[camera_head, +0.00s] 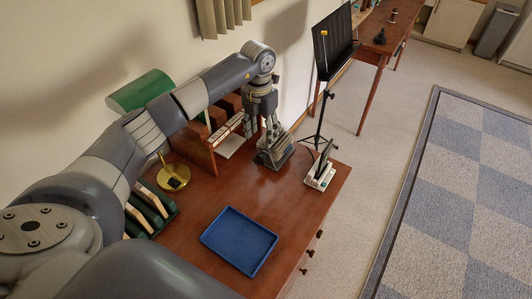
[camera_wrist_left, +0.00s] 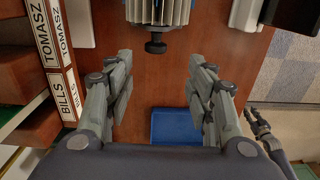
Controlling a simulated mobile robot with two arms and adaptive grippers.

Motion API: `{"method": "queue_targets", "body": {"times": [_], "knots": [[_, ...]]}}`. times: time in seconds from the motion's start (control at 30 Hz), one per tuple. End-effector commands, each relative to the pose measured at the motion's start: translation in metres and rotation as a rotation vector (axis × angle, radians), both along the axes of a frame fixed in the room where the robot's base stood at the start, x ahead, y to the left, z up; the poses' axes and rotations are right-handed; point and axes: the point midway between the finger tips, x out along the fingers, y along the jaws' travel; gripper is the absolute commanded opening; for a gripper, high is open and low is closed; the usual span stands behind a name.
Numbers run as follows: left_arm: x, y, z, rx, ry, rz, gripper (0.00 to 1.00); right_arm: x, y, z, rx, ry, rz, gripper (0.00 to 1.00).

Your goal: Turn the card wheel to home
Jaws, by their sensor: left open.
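The card wheel (camera_head: 272,155) stands on the desk with silvery ridged cards. In the head view my left gripper (camera_head: 270,139) hangs right above it and partly covers it. In the left wrist view the card wheel (camera_wrist_left: 158,12) is at the top edge, cut off, with a dark knob (camera_wrist_left: 155,46) facing down the picture. My left gripper (camera_wrist_left: 158,85) is open there. Its fingers stand wide apart with nothing between them, and the knob lies beyond their tips, between their lines. I cannot tell whether any finger touches the wheel.
A blue tray (camera_head: 240,241) lies on the desk (camera_head: 205,205). A dark device on a white base (camera_head: 320,176) stands right of the wheel. A green-shaded lamp (camera_head: 141,90) and a music stand (camera_head: 333,45) are behind.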

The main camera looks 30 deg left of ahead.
Motion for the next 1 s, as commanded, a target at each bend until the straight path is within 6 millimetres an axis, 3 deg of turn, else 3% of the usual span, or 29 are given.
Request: {"method": "queue_targets", "body": {"times": [0.17, 0.5, 0.7, 1.0], "knots": [[-0.001, 0.005, -0.010, 0.026, 0.007, 0.004, 0.50, 0.000, 0.000, 0.004, 0.000, 0.000, 0.000, 0.28], [-0.001, 0.004, -0.071, 0.022, 0.006, 0.005, 0.50, 0.000, 0.000, 0.018, 0.000, 0.000, 0.000, 0.28], [0.000, 0.004, -0.098, 0.021, 0.004, 0.005, 0.50, 0.000, 0.000, 0.021, 0.000, 0.000, 0.000, 0.28], [0.000, 0.005, -0.107, 0.021, 0.002, 0.004, 0.50, 0.000, 0.000, 0.022, 0.000, 0.000, 0.000, 0.28]]}}
